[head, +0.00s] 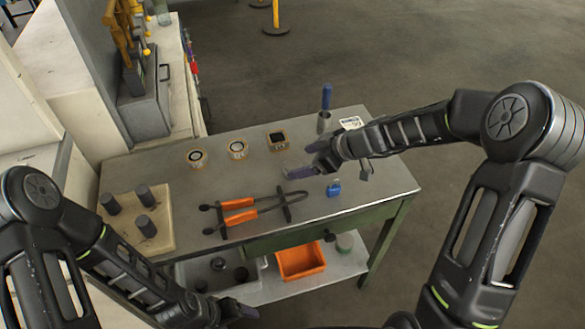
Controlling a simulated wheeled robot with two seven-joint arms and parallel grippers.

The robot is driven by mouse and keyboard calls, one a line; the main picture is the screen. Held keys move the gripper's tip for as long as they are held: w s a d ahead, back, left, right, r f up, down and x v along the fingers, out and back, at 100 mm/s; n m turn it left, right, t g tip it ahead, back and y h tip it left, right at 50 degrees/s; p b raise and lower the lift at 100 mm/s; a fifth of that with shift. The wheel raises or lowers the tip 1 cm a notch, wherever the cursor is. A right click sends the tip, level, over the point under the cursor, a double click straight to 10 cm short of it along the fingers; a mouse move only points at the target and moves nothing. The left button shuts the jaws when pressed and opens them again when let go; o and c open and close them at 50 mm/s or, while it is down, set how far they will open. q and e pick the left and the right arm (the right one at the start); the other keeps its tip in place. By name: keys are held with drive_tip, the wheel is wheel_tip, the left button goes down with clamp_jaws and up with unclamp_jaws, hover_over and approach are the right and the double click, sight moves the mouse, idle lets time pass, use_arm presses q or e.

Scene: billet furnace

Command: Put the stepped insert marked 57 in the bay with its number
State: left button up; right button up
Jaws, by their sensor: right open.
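Three small tan blocks stand in a row along the back of the grey table: a left one (197,158) and a middle one (237,149) with round ringed tops, and a right one (278,140) with a dark square top. Three dark cylinders (145,226) stand on a pale board (160,243) at the table's left. No number is readable, so I cannot tell which thing is marked 57 or which is its bay. My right gripper (303,160) is open above the table, right of the blocks. My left gripper (236,310) is low at the front; its fingers are unclear.
Orange-handled tongs (240,203) lie on a dark rest mid-table. A blue-handled tool (325,105), a white label (351,123) and a small blue item (334,188) are at the right. An orange bin (300,262) sits on the lower shelf. The table's front right is clear.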

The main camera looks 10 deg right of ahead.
sight(292, 165)
drive_tip(key=p+x, duration=0.2)
drive_tip(key=x, duration=0.2)
drive_tip(key=shift+a+f, duration=0.25)
drive_tip(key=shift+a, duration=0.1)
drive_tip(key=shift+w+a+f, duration=0.1)
drive_tip(key=shift+w+f, duration=0.05)
drive_tip(key=shift+f, duration=0.05)
clamp_jaws()
idle(1.0)
drive_tip(key=shift+r, duration=0.1)
